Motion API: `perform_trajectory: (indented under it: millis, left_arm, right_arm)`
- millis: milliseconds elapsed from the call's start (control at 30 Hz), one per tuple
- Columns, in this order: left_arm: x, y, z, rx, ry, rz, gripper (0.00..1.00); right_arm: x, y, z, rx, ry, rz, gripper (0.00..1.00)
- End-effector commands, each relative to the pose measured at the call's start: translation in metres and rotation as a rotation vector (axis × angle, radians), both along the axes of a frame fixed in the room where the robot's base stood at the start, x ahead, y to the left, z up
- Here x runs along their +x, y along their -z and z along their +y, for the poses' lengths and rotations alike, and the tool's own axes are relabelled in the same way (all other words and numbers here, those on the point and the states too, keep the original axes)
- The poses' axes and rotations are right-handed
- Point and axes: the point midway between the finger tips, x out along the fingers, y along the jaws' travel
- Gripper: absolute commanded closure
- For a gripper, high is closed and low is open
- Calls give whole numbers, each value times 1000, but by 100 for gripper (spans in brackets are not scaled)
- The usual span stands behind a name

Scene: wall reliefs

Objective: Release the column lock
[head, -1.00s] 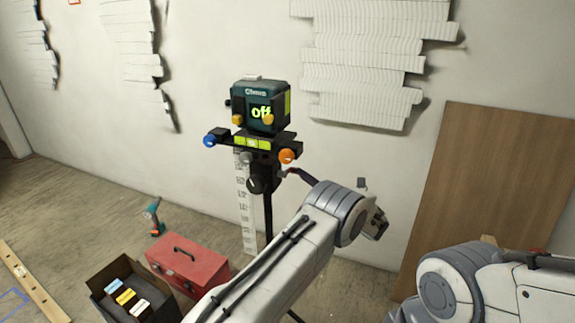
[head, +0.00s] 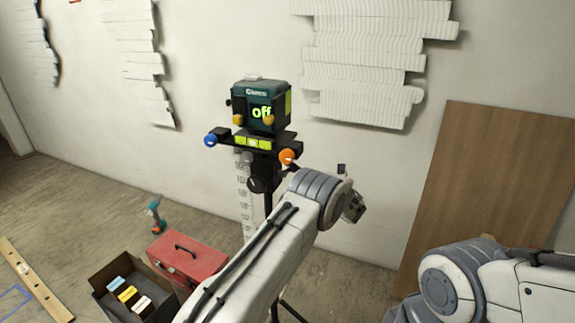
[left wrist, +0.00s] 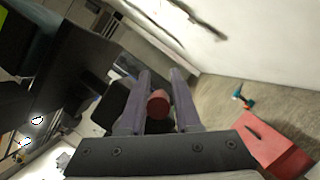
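A dark tripod device (head: 260,105) stands by the wall, its screen reading "off". Its black post (head: 268,203) runs down behind my left arm. A red knob (left wrist: 158,103) shows between the fingers of my left gripper (left wrist: 160,73) in the left wrist view. The fingers are apart, with a narrow gap visible on the knob's right; contact on its left side cannot be told. I cannot tell for sure whether this knob is the column lock. In the head view my left arm hides the knob and most of the gripper. My right gripper is out of view.
An orange knob (head: 287,157) and a blue knob (head: 211,140) sit at the tripod head. A red toolbox (head: 187,262), an open dark box (head: 103,277) and a teal drill (head: 155,214) are on the floor. A wooden board (head: 480,185) leans at right.

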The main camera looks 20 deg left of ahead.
Motion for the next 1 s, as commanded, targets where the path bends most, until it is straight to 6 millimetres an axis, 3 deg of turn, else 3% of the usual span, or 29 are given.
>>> perform_trajectory:
  millis: [333, 700, 733, 767, 800, 1000]
  left_arm:
    - [-2, -9, 0, -8, -6, -230, 100]
    - [-3, -16, 0, -10, -9, -281, 100]
    - [-3, -16, 0, -10, -9, -281, 61]
    - [-3, -16, 0, -9, -9, -280, 50]
    - [-3, -16, 0, -9, -9, -280, 45]
    - [-3, -17, 0, -9, -8, -281, 45]
  right_arm:
    - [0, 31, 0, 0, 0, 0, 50]
    - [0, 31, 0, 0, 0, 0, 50]
    - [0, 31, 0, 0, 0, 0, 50]
    - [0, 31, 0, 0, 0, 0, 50]
    - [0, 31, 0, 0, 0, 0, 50]
    - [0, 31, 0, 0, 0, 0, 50]
